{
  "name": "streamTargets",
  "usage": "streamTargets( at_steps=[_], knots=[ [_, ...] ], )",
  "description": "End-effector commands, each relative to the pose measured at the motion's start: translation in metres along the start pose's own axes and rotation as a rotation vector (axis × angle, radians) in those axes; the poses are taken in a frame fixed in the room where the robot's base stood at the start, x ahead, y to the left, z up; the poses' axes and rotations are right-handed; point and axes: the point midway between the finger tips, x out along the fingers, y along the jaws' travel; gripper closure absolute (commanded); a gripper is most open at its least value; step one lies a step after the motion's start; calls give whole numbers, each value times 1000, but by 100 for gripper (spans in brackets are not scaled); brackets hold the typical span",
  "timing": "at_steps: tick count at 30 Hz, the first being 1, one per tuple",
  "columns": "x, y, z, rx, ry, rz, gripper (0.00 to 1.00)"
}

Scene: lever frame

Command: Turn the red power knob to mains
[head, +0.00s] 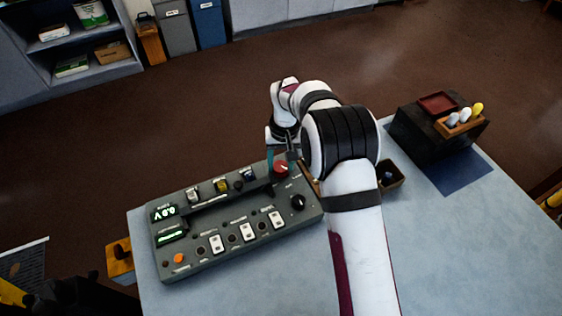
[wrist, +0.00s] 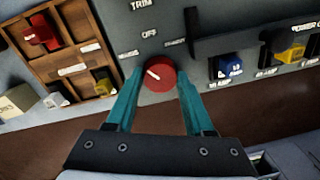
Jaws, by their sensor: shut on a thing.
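The red knob (head: 282,169) sits at the far right corner of the grey control panel (head: 205,268). In the wrist view the knob (wrist: 160,82) shows a white pointer line slanting to the upper left. An OFF label is above it, with small blurred labels to its upper left and upper right; I cannot read which is mains. My gripper (wrist: 159,73) has its teal fingers on either side of the knob, shut on it. In the head view my gripper (head: 281,156) comes down on the knob from above and partly hides it.
The panel also carries a black knob (head: 298,202), white switches, an orange button (head: 179,258) and a raised bar beside the red knob. A wooden compartment box (wrist: 75,65) stands close to the panel. A black box (head: 415,135) is at the table's right.

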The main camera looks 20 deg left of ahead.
Motion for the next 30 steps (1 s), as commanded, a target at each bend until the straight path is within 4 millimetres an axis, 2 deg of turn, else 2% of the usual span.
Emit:
streamTargets(
  at_steps=[12, 30],
  knots=[
    [0, 0, 0, -190, -11, -1, 100],
    [0, 0, 0, -225, -13, 0, 100]
  ],
)
